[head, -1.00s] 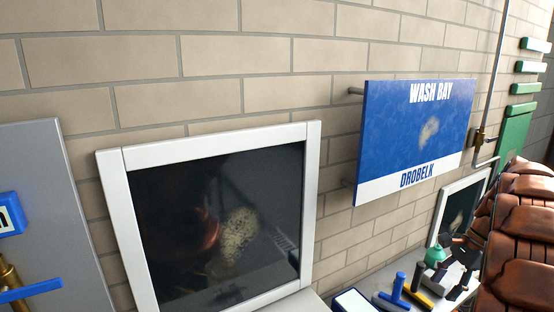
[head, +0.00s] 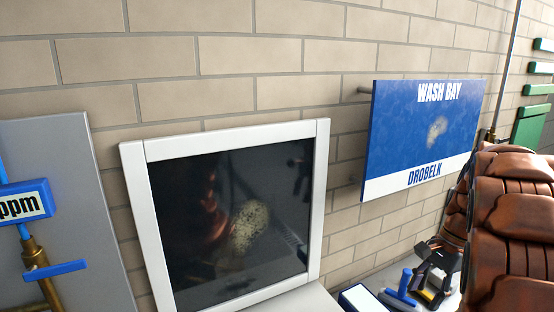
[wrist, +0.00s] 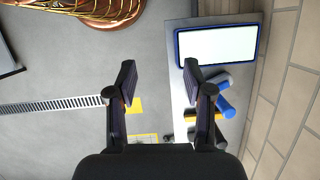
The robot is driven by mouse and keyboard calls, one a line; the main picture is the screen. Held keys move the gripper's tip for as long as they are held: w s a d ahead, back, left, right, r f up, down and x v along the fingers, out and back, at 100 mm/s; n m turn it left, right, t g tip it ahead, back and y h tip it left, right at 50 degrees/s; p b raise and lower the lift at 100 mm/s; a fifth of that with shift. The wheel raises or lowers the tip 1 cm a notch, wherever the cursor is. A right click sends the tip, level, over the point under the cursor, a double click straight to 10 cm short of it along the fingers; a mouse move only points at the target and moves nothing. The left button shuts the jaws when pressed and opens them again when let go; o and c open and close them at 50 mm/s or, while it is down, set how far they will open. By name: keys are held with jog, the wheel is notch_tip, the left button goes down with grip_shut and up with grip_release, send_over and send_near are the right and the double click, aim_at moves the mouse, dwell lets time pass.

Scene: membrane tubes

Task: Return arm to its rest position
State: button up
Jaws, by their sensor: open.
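My gripper (wrist: 160,85) is open in the wrist view, its two dark fingers spread apart with nothing between them. It points down over the grey floor and the edge of a light bench. In the head view my gripper (head: 437,268) shows small and dark at the lower right, in front of the bench. My brown segmented arm (head: 505,230) fills the right edge of the head view.
A white-framed dark panel (head: 136,182) stands by the brick wall. A blue "Wash Bay" sign (head: 400,130) juts from the wall. In the wrist view the bench (wrist: 180,97) holds a blue-rimmed tray (wrist: 176,45) and blue cylinders (wrist: 225,103). A floor grate (wrist: 60,106) lies left.

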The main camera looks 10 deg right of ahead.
jog(key=s+a+r+n+g+h, duration=0.1)
jog(key=s+a+n, duration=0.3)
jog(key=a, duration=0.4)
jog(key=s+a+r+n+h, duration=0.1)
jog(key=s+a+n, duration=0.3)
jog(key=a, duration=0.5)
jog(key=s+a+f+n, duration=0.2)
jog(key=s+a+n, duration=0.1)
jog(key=s, duration=0.4)
jog(key=s+a+f+n+h, duration=0.1)
jog(key=s+a+f+n, duration=0.1)
jog(key=s+a+n, duration=0.2)
jog(key=s, duration=0.3)
jog(key=shift+h, duration=0.3)
jog(key=shift+a, duration=0.1)
jog(key=shift+c, duration=0.4)
jog(key=shift+c, duration=0.6)
